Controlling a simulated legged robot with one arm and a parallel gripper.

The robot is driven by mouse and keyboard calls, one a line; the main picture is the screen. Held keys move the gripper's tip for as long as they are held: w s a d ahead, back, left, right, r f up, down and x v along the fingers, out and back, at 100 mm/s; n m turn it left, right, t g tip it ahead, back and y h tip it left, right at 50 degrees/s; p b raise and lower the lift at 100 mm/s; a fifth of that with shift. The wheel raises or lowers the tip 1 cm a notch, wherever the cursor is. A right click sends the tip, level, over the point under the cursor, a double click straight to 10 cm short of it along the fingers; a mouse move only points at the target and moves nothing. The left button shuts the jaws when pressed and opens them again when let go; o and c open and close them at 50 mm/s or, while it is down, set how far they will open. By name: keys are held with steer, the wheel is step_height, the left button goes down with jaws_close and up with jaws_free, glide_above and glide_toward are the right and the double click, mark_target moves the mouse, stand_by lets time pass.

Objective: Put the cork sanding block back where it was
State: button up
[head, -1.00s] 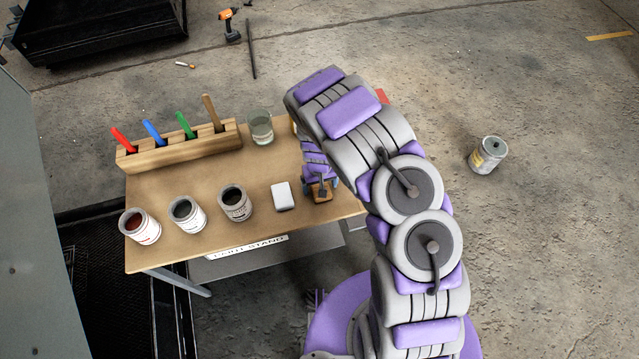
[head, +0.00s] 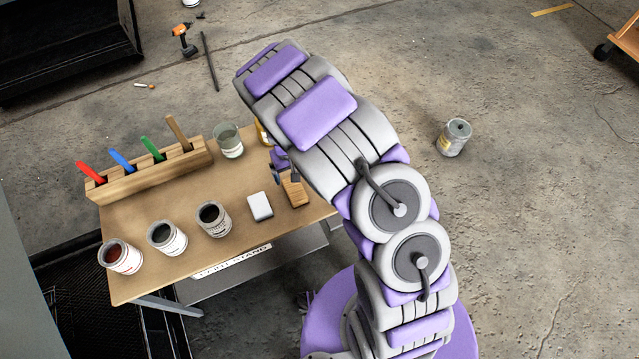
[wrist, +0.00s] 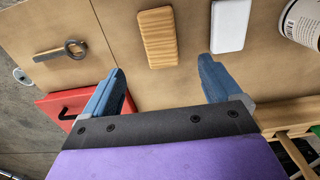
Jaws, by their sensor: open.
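The cork sanding block (head: 294,190), a tan ribbed block, lies on the table near its right end; it also shows in the wrist view (wrist: 158,38). My gripper (wrist: 162,82) is open and empty. Its two blue fingers are spread wide, with the block beyond their tips and apart from them. In the head view my gripper (head: 281,164) is just behind the block, partly hidden by my arm. A white block (head: 260,206) lies left of the cork block, with a gap between them.
Several open paint cans (head: 213,218) stand along the table's front. A wooden rack (head: 150,174) with coloured handles and a glass jar (head: 228,141) stand at the back. The wrist view shows a ring-ended metal tool (wrist: 62,50) and a red object with a black handle (wrist: 75,108).

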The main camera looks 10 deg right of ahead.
steer(key=s+d+r+m, duration=0.1)
steer(key=s+d+r, duration=0.35)
steer(key=r, duration=0.55)
steer(key=s+d+r+m, duration=0.1)
steer(key=s+d+r, duration=0.35)
steer(key=r, duration=0.45)
steer(key=s+d+r, duration=0.1)
steer(key=s+r, duration=0.3)
steer(key=s, duration=0.3)
steer(key=s+d+r+g, duration=0.1)
steer(key=s+d+r, duration=0.1)
steer(key=s, duration=0.6)
steer(key=s+d+r+m, duration=0.1)
steer(key=s+d+r, duration=0.1)
steer(key=s+r, duration=0.3)
steer(key=s, duration=0.3)
steer(key=shift+r+g, duration=0.3)
steer(key=shift+g, duration=0.1)
